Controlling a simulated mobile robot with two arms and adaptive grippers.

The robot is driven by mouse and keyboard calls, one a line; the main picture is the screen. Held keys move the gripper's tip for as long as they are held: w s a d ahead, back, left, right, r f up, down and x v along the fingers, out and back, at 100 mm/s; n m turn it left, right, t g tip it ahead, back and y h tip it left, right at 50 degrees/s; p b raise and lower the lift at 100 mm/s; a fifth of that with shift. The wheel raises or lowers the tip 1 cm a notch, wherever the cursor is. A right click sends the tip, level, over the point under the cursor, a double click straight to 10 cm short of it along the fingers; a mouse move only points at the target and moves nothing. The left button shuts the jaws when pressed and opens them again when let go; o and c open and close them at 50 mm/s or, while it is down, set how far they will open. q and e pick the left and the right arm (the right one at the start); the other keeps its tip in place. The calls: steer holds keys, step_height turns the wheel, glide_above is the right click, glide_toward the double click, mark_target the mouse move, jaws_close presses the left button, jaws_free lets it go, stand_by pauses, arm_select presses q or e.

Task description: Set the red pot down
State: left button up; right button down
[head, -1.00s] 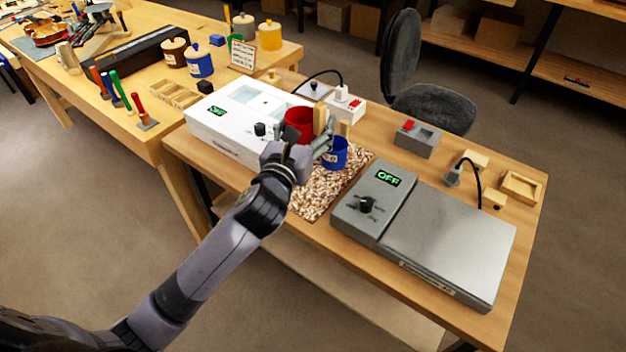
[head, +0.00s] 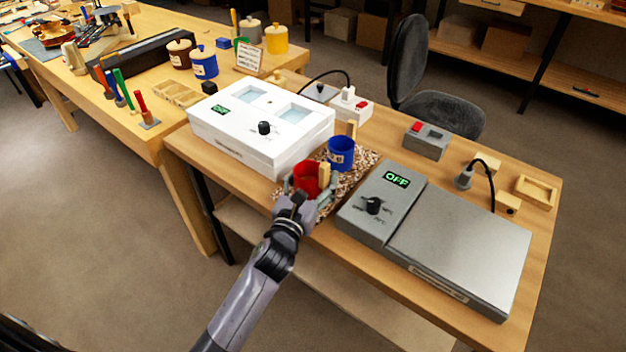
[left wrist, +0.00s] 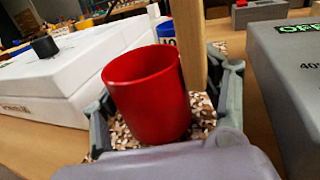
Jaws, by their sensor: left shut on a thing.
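The red pot (head: 305,177) is at the front part of the speckled mat (head: 364,161), between the white box and the grey unit. My left gripper (head: 308,190) is shut on the red pot, with a wooden handle piece beside the pot. In the left wrist view the red pot (left wrist: 148,92) stands nearly upright between the fingers, over the speckled mat (left wrist: 126,136). Its base is low at the mat; I cannot tell if it touches. The blue pot (head: 341,153) stands on the mat behind it. My right gripper is not in view.
The white box (head: 236,146) with two water windows is left of the mat. The grey hot plate (head: 462,247), reading OFF, is to the right. A grey box with a red switch (head: 426,140) and a corded plug (head: 465,178) are behind it.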

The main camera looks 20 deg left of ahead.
arm_select(q)
steer(key=shift+f, duration=0.1)
steer(key=o, duration=1.2)
steer(key=shift+c, duration=0.2)
steer(key=shift+s, duration=0.15)
steer(key=s, duration=1)
steer(key=shift+s+a, duration=0.1)
steer(key=shift+a, duration=0.1)
steer(key=shift+s+r, duration=0.2)
steer(key=shift+s, duration=0.6)
